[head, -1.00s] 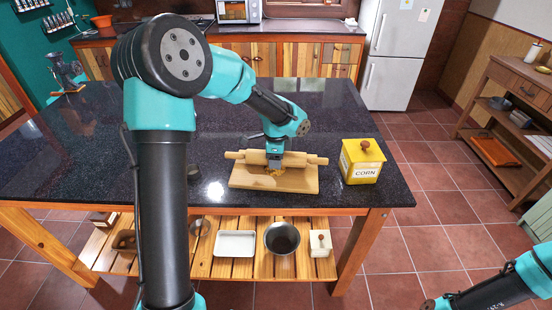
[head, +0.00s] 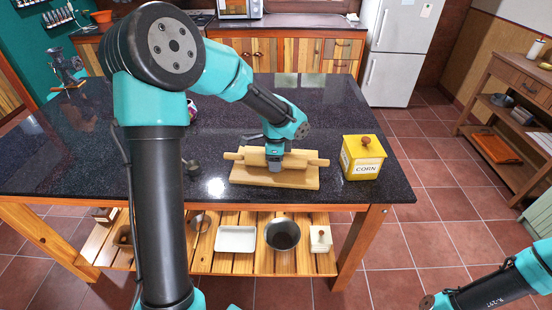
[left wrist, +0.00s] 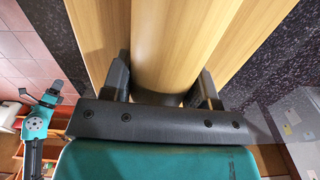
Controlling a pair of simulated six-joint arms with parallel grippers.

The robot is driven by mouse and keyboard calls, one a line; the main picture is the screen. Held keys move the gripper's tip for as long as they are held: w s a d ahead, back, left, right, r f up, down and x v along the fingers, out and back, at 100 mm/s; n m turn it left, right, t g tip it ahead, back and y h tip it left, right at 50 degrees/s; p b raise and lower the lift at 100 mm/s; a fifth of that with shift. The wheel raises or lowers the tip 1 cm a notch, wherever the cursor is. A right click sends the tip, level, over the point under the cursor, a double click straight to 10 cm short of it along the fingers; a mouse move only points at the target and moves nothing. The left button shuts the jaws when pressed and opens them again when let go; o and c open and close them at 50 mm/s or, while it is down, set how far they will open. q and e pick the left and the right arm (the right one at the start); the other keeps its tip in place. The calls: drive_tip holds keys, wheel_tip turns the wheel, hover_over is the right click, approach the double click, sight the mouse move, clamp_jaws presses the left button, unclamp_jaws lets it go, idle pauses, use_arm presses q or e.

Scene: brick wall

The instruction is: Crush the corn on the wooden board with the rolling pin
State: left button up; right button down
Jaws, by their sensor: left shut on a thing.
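The pale wooden rolling pin (head: 301,160) lies crosswise over the wooden board (head: 300,180) on the dark stone table. My left gripper (head: 274,165) reaches down and is shut on the pin's middle. In the left wrist view, the fingers (left wrist: 162,82) sit on both sides of the pin (left wrist: 185,40), with the board (left wrist: 262,25) behind it. No corn shows on the board now; the pin and gripper cover its middle. A yellow box (head: 362,166) marked CORN, with a wooden knob on its lid, stands right of the board.
A lower slatted shelf holds a white tray (head: 236,239) and a metal pot (head: 282,236). My right arm is at the lower right.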

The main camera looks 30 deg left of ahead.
use_arm(q)
drive_tip(key=shift+s+d+f, duration=0.2)
drive_tip(key=shift+s+d, duration=0.1)
drive_tip(key=shift+s, duration=0.45)
drive_tip(key=shift+s+d+r, duration=0.1)
drive_tip(key=shift+s+d, duration=0.1)
drive_tip(key=shift+s, duration=0.25)
drive_tip(key=shift+s+d, duration=0.2)
drive_tip(key=shift+s, duration=0.25)
drive_tip(key=shift+w, duration=0.15)
drive_tip(key=shift+w+a, duration=0.45)
drive_tip(key=shift+w, duration=0.5)
drive_tip(key=shift+w+a, duration=0.4)
drive_tip(key=shift+w, duration=0.45)
drive_tip(key=shift+w+r, duration=0.1)
